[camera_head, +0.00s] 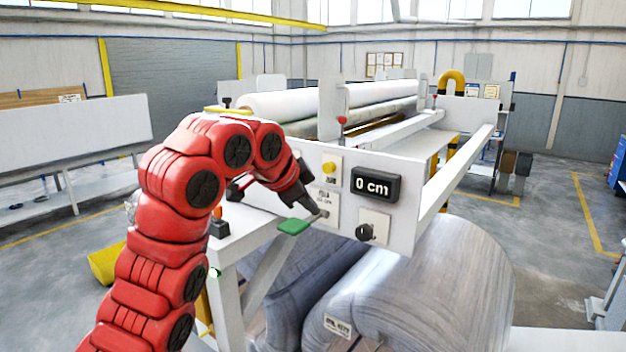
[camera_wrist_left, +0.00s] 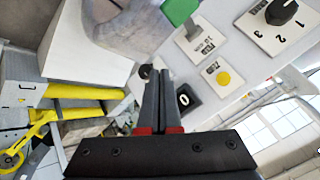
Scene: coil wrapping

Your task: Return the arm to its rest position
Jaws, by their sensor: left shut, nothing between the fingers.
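My left arm, red with dark joints, rises at the left in the head view and bends over toward the machine's white control panel (camera_head: 405,165). My left gripper (camera_head: 318,211) is shut and empty, its tips in front of the panel by a switch plate. In the left wrist view the two dark fingers (camera_wrist_left: 164,75) lie together with nothing between them. The panel carries a yellow button (camera_head: 329,168), a display (camera_head: 376,185) reading 0 cm and a black knob (camera_head: 366,232). Whether the fingertips touch the panel I cannot tell. My right gripper is in no view.
A green piece (camera_head: 294,227) sits just under the gripper. A large wrapped roll (camera_head: 430,285) lies below the panel. White rolls (camera_head: 285,102) lie on the machine behind it. A white table (camera_head: 75,130) stands at the left. Floor (camera_head: 555,200) at the right is open.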

